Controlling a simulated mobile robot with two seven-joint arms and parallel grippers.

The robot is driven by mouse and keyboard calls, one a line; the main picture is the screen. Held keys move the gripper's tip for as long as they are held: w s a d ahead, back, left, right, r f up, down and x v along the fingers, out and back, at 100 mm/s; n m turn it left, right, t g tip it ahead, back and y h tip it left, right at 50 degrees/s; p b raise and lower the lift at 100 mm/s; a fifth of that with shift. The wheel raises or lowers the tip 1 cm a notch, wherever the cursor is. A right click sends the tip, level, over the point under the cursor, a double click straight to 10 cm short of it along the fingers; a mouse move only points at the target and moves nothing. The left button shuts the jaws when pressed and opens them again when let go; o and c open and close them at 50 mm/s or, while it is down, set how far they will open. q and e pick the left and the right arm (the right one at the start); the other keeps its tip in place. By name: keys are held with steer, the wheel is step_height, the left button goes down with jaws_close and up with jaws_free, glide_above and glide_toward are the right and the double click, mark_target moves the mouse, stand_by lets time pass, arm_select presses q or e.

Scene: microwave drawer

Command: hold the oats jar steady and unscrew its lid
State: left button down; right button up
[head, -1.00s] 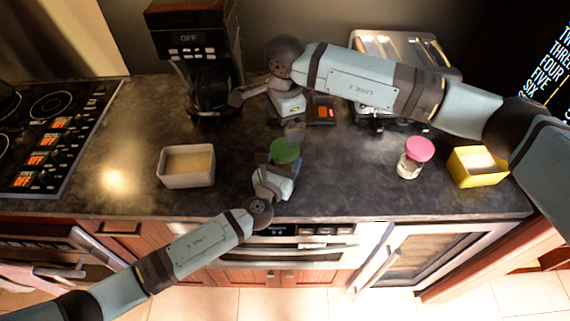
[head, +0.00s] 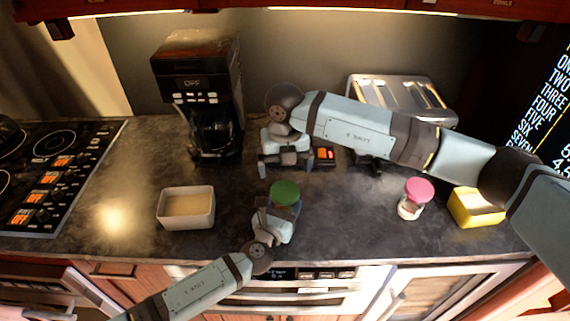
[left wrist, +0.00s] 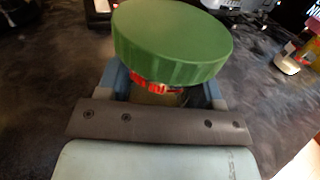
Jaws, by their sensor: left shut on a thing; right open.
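The jar with the wide green lid, which I take as the oats jar, shows its lid (head: 285,192) near the counter's front edge. The lid is on the jar. In the left wrist view, the lid (left wrist: 172,40) covers most of the jar (left wrist: 158,92), and a strip of red lettering shows below it, unreadable. My left gripper (head: 275,208) is shut around the jar's body from the front, below the lid. My right gripper (head: 286,170) is open and empty, pointing down just behind and above the lid, apart from it.
A jar with a pink lid (head: 417,191) and a yellow container (head: 475,208) stand at the right. A white container (head: 187,221) stands at the left. A coffee maker (head: 200,90) and a toaster (head: 405,92) stand behind. The counter between the white container and the green-lidded jar is clear.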

mark_target(285, 190)
steer(key=m, duration=0.6)
steer(key=shift+m, duration=0.3)
steer(key=m, duration=0.4)
steer(key=shift+f, duration=4)
steer(key=shift+c, duration=0.5)
